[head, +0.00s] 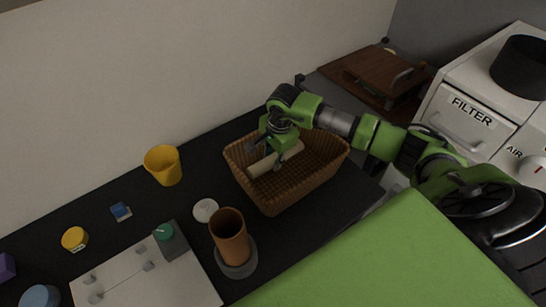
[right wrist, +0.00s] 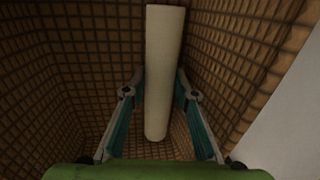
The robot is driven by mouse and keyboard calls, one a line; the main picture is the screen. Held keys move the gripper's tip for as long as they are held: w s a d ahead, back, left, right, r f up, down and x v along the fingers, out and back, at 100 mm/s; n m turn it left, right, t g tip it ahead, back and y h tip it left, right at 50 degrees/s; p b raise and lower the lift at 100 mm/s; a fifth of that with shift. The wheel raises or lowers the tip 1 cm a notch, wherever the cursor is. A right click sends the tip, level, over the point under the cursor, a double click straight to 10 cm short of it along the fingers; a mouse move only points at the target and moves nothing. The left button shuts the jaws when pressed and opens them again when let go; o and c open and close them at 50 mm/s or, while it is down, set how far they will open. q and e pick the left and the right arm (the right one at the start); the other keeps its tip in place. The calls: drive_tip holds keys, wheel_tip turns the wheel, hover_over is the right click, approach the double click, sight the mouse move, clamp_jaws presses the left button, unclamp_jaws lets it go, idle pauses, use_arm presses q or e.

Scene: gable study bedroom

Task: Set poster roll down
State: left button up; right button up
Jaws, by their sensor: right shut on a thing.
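The poster roll (head: 260,165) is a pale cream tube lying inside the brown woven basket (head: 285,203). My right gripper (head: 268,154) reaches down into the basket and is shut on the roll. In the right wrist view the roll (right wrist: 162,60) passes between the two fingers (right wrist: 158,80), with the basket's woven walls (right wrist: 60,60) around it. Whether the roll touches the basket floor is hard to tell. My left gripper is not in view.
A yellow cup (head: 163,166) is farther left. A white drawer unit (head: 470,118) and a brown wooden box (head: 372,75) stand right and behind.

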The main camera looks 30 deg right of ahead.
drive_tip(key=shift+f, duration=0.2)
drive_tip(key=o, duration=0.9)
drive_tip(key=shift+r, duration=0.15)
drive_tip(key=shift+r, duration=0.2)
wheel_tip(320, 180, up, 12)
drive_tip(key=s+b, duration=0.1)
drive_tip(key=s, duration=0.1)
drive_tip(key=shift+f+b, duration=0.2)
drive_tip(key=shift+b, duration=0.2)
drive_tip(key=shift+d, duration=0.1)
